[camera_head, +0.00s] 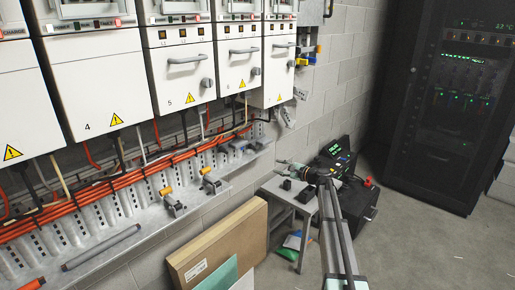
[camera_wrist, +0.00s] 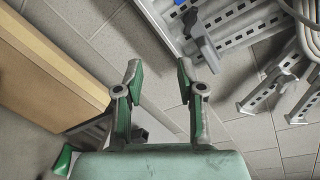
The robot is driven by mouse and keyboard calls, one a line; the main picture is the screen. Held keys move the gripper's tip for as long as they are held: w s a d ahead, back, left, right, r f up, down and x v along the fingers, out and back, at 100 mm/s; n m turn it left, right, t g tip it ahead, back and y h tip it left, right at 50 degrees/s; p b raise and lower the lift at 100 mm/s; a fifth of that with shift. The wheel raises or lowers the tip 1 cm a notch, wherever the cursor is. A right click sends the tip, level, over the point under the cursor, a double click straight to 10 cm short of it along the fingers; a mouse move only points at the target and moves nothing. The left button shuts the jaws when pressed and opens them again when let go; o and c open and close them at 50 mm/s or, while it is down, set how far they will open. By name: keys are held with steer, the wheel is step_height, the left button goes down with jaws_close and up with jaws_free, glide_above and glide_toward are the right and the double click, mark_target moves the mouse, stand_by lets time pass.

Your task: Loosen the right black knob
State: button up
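I cannot pick out the right black knob with certainty. In the head view, two small clamp-like fittings sit on the grey perforated rail under the drives: a left one (camera_head: 170,203) and a right one (camera_head: 210,182), each with orange and dark parts too small to make out. My gripper (camera_head: 284,164) is to the right of both fittings, by the small grey table. In the wrist view, my gripper (camera_wrist: 159,70) is open, with nothing between its fingertips.
Numbered white drives (camera_head: 180,70) hang above orange cables (camera_head: 120,172). A brown board (camera_head: 222,243) leans below the rail; it also shows in the wrist view (camera_wrist: 45,75). A grey table (camera_head: 306,203) stands near my arm. A black rack (camera_head: 450,100) is far right.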

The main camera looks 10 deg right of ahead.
step_height(320, 180, up, 2)
steer(key=w+d+r+m+t, duration=0.1)
steer(key=w+m+t, duration=0.1)
steer(key=m, duration=0.1)
steer(key=p, duration=0.4)
glide_toward(254, 148)
steer(key=shift+m, duration=0.3)
steer(key=x, duration=1)
steer(key=shift+d, duration=0.1)
jaws_close()
